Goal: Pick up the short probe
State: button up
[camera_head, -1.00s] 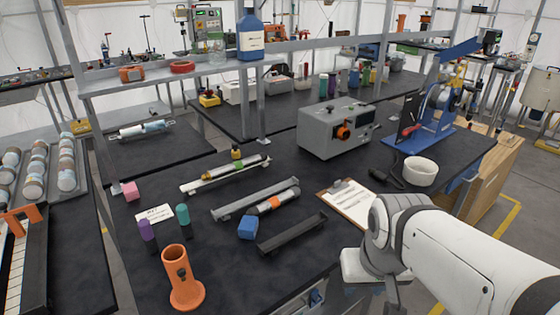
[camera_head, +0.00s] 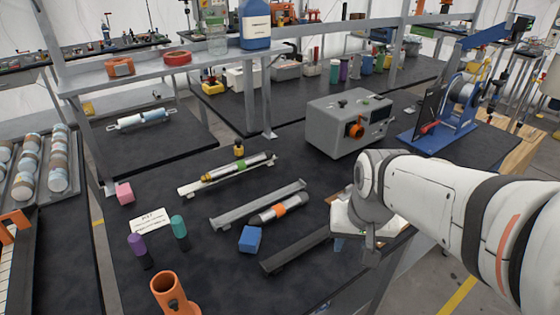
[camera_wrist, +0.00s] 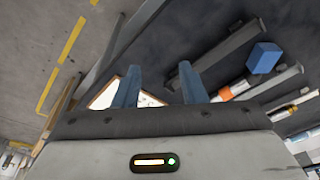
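A short silver cylinder with an orange band (camera_head: 266,214), which looks like the short probe, lies on the black bench beside a grey rail (camera_head: 232,215). It also shows right of my fingers in the wrist view (camera_wrist: 242,86). A longer silver probe with a brass end (camera_head: 228,171) lies in a pale cradle farther back. My gripper (camera_head: 355,246) is over the bench's front right, to the right of the short probe and apart from it. In the wrist view its two blue fingers (camera_wrist: 158,86) are spread with nothing between them.
A blue cube (camera_head: 250,239) sits near the probe's left end. A grey instrument box (camera_head: 335,130) stands behind. An orange holder (camera_head: 172,298) and purple and teal capped vials stand at left.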

jog(key=w+a+r+m+p, duration=0.1)
jog(key=w+a+m+p, duration=0.35)
jog(key=w, duration=0.75)
jog(key=m+g+p, duration=0.1)
jog(key=m+p, duration=0.4)
send_over(279, 207)
jog(key=d, duration=0.1)
jog(key=shift+n+y, duration=0.25)
jog(key=shift+y, duration=0.05)
jog(key=f, duration=0.3)
jog(key=s+f, duration=0.1)
jog(key=f, duration=0.1)
jog(key=shift+f, duration=0.1)
jog(key=shift+w+a+f, duration=0.1)
jog(key=shift+w+f, duration=0.1)
jog(key=shift+f, duration=0.05)
jog(key=shift+w+a+f+p, duration=0.15)
jog(key=shift+f+p, duration=0.35)
jog(key=shift+f, duration=0.8)
jog(key=shift+w+a+f+p, duration=0.1)
jog(key=shift+f+p, duration=0.35)
jog(key=shift+f, duration=0.85)
jog(key=shift+w+a+f+p, duration=0.15)
jog(key=shift+f+p, duration=0.35)
jog(key=shift+f, duration=0.8)
jog(key=shift+d, duration=0.1)
jog(key=shift+c, duration=0.4)
grip_shut()
